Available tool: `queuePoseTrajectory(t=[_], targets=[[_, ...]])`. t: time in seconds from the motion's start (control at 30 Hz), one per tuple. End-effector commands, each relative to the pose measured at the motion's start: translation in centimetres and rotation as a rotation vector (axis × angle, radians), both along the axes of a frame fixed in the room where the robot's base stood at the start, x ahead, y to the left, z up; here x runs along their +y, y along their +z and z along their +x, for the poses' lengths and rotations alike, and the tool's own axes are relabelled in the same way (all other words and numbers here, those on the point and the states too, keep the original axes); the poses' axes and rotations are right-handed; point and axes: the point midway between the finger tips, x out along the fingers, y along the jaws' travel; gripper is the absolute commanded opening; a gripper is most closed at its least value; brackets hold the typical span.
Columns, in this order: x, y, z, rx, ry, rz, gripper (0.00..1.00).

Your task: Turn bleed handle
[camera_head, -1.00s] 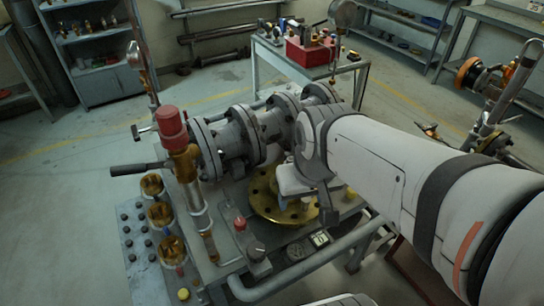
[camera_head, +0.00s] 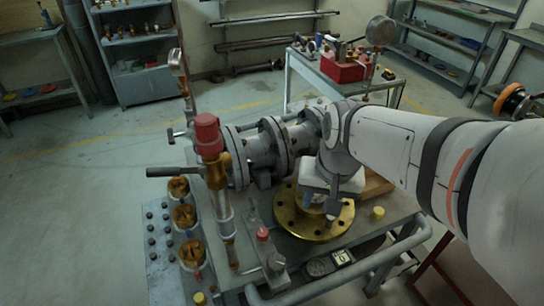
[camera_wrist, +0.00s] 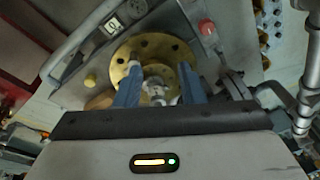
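The gate valve's grey flanged body (camera_head: 262,150) stands on a metal bench. A red-capped brass and steel fitting (camera_head: 208,135) rises at its left, with a black lever handle (camera_head: 172,171) pointing left. I cannot tell for sure which part is the bleed handle. A brass flange (camera_head: 313,228) lies flat on the bench; it also shows in the wrist view (camera_wrist: 146,47). My gripper (camera_wrist: 160,75) is over this flange, pointing down. Its two blue fingers stand apart, with a small silvery part (camera_wrist: 157,92) showing between them. Contact with that part cannot be made out.
Several brass cups (camera_head: 184,217) stand at the bench's left. A small red-topped part (camera_head: 262,234) and a yellow knob (camera_head: 378,212) are near the flange. A grey rail (camera_head: 340,270) runs along the front edge. A table with a red box (camera_head: 342,68) stands behind. The floor at left is clear.

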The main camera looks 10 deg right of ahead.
Motion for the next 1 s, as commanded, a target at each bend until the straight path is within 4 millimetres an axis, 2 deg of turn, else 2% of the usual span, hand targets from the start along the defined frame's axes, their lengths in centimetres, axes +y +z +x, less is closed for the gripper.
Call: queuePoseTrajectory(t=[0.03,0.17,0.4,0.5,0.7,0.87,1.0], targets=[[0.3,-0.2,1.6,0.038,-0.083,0.037,0.32],[1.2,-1.0,5.5,0.134,-0.322,0.131,0.21],[2.5,-3.9,12.5,0.323,-0.748,0.263,0.01],[2.9,-5.3,14.6,0.389,-0.889,0.296,0.00],[3.4,-6.8,16.8,0.461,-1.040,0.326,0.00],[3.8,-7.9,16.9,0.473,-1.058,0.329,0.00],[4.6,-9.9,16.7,0.473,-1.058,0.328,0.00]])
